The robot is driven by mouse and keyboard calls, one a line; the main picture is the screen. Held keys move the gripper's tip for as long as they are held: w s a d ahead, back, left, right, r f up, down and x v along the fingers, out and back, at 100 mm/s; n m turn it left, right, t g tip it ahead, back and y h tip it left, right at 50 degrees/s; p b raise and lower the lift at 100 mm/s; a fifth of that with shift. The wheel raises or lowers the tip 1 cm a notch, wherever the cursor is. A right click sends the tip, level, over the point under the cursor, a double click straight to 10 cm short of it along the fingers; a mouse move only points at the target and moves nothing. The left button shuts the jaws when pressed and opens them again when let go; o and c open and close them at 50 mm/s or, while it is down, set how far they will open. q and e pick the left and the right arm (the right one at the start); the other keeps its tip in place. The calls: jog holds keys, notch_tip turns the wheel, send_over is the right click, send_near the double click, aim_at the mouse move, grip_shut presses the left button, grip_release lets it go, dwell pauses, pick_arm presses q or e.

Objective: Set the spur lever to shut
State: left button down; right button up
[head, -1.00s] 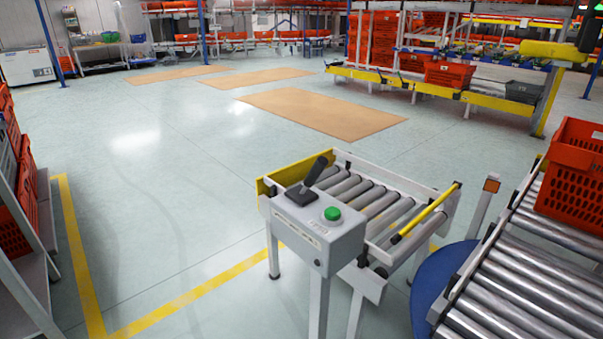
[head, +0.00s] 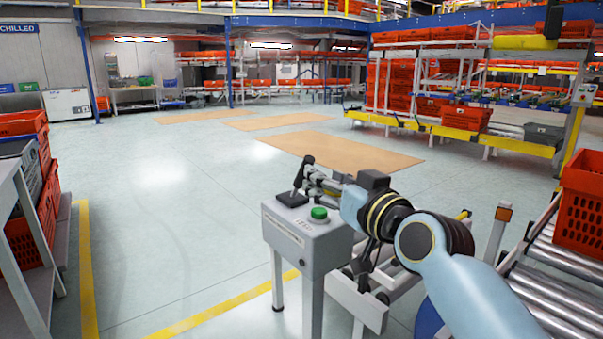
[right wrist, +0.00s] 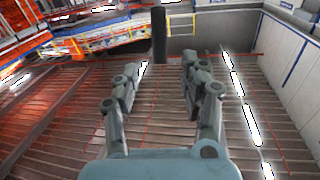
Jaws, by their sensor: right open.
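The spur lever (head: 302,172) is a black handle standing on a dark plate on top of a grey control box (head: 297,243). In the head view it leans slightly to the right. A green button (head: 319,213) is beside it on the box. My right gripper (head: 312,180) comes in from the right, close to the lever. In the right wrist view my right gripper (right wrist: 160,72) is open, its two fingers apart, with the dark lever (right wrist: 159,35) lined up with the gap between them. I cannot tell whether they touch. My left gripper is not in view.
A roller conveyor (head: 545,285) with an orange tote (head: 583,210) stands at the right. Shelves with orange totes (head: 32,235) stand at the left. Open floor with a tan floor patch (head: 335,148) lies behind the box.

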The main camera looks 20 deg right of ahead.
aim_at(301, 178)
jog(key=w, duration=0.4)
jog(key=w+a, duration=0.1)
jog(key=w, duration=0.1)
jog(key=shift+w, duration=0.25)
jog(key=shift+w+a+b, duration=0.2)
jog(key=shift+w+b, duration=0.15)
jog(key=shift+w, duration=0.4)
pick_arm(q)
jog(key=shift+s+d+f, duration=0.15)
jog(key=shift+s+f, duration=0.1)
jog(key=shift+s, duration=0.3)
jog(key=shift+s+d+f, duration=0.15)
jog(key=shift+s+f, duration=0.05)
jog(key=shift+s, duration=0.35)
pick_arm(e)
jog(key=shift+c, duration=0.5)
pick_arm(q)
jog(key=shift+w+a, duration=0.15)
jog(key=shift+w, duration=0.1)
pick_arm(e)
grip_shut()
